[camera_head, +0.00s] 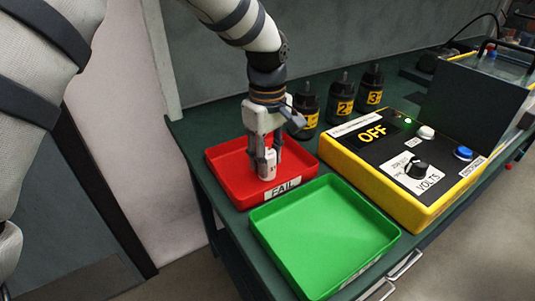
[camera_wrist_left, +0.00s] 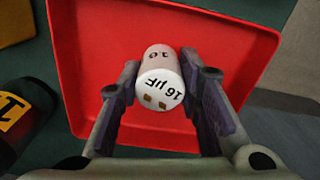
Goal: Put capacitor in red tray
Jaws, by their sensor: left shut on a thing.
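The capacitor (camera_head: 267,165) is a small white cylinder. In the left wrist view the capacitor (camera_wrist_left: 160,82) shows dark print reading 16 µF and two small metal contacts on its end. My left gripper (camera_head: 265,158) is shut on it, with a finger on each side. The red tray (camera_head: 226,159), labelled FAIL, lies below the gripper. In the left wrist view the red tray (camera_wrist_left: 95,45) fills the area behind the capacitor. The capacitor is over the inside of the tray; I cannot tell whether it touches the floor. My right gripper is not in view.
A green tray (camera_head: 325,235) is in front of the red one. A yellow tester box (camera_head: 400,165) reading OFF stands to the right. Several black numbered canisters (camera_head: 341,100) stand behind the red tray, close to my left gripper. The green tray is empty.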

